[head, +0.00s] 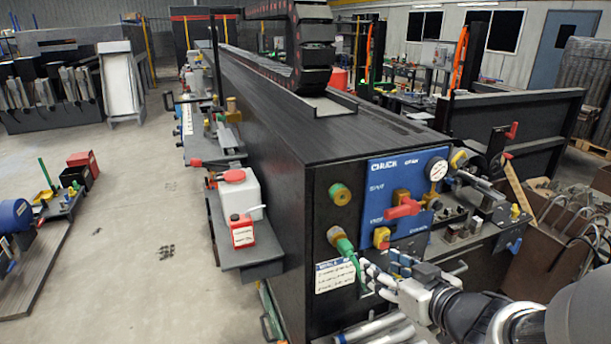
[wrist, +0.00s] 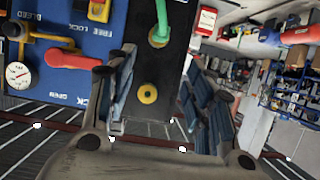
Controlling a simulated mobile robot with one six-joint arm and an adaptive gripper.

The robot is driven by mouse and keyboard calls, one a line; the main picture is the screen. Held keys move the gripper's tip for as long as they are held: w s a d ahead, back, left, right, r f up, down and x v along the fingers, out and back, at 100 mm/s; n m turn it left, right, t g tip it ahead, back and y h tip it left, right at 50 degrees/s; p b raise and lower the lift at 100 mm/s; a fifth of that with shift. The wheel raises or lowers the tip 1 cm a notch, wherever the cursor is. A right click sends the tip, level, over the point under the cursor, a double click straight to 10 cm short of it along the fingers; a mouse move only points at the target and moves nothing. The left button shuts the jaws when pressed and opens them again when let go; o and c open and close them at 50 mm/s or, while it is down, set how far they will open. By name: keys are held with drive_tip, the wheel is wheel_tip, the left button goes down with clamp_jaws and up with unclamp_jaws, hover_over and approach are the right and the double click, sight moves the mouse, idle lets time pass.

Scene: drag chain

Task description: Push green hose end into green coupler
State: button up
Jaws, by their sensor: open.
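The green hose (head: 346,247) rises to a round fitting on the black end face of the machine, left of the blue panel. In the wrist view the hose (wrist: 161,18) comes in from the top edge and ends at a green collar. I cannot tell how deeply its end is seated, and the coupler around it is largely hidden. A second, empty round port (head: 340,193) with a green and yellow rim sits above it; the wrist view shows this port (wrist: 148,93) between my fingers' outlines. My gripper (head: 376,274) is open and empty, just right of the hose's lower part.
The blue panel (head: 378,176) carries a red handle (head: 403,208), a yellow knob (head: 381,237) and a gauge (head: 436,169). A white label card (head: 335,276) is below the hose fitting. A red-and-white container (head: 242,232) stands on a side shelf. Floor at left is mostly clear.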

sight(349, 247)
drive_tip(key=x, duration=0.7)
drive_tip(key=b+x, duration=0.1)
drive_tip(key=x, duration=0.6)
drive_tip(key=shift+f, duration=0.25)
drive_tip(key=shift+w+a+f, duration=0.2)
drive_tip(key=shift+w+a, duration=0.05)
drive_tip(key=shift+w, duration=0.4)
drive_tip(key=shift+c, duration=0.5)
clamp_jaws()
